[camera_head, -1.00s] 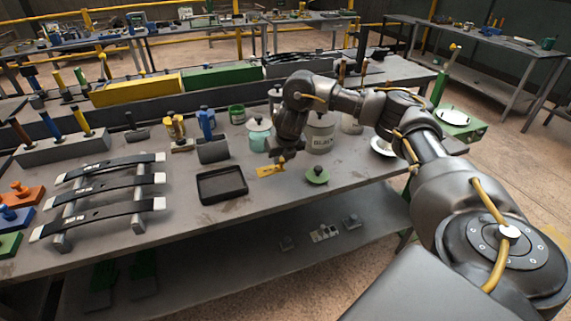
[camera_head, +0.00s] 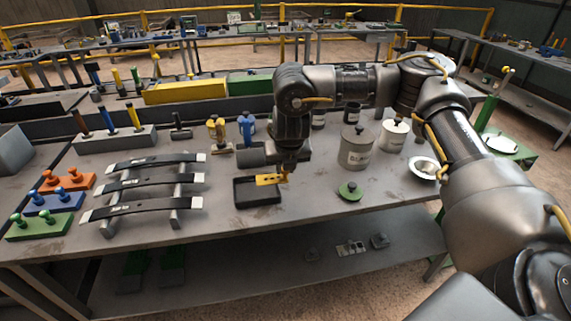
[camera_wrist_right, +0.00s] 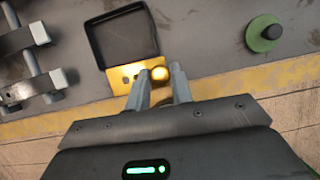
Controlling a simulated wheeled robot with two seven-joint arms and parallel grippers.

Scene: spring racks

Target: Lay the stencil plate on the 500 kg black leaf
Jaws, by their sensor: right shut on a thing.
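My right gripper (camera_head: 287,176) is shut on the yellow stencil plate (camera_head: 268,179) and holds it above the front bench by the black tray. Three black leaves with pale ends lie across a grey rack to the left: a far leaf (camera_head: 155,161), a middle leaf (camera_head: 140,183) and a near leaf (camera_head: 140,209). They carry pale markings too small to read, so I cannot tell which is 500 kg. My left gripper is not in view.
The black tray (camera_head: 238,192) lies below the plate. A green knobbed disc (camera_head: 350,191) and a grey canister (camera_head: 356,150) stand to the right. Blue (camera_head: 247,127) and yellow (camera_head: 217,130) tools stand behind. Orange, blue and green blocks (camera_head: 52,203) lie left of the rack.

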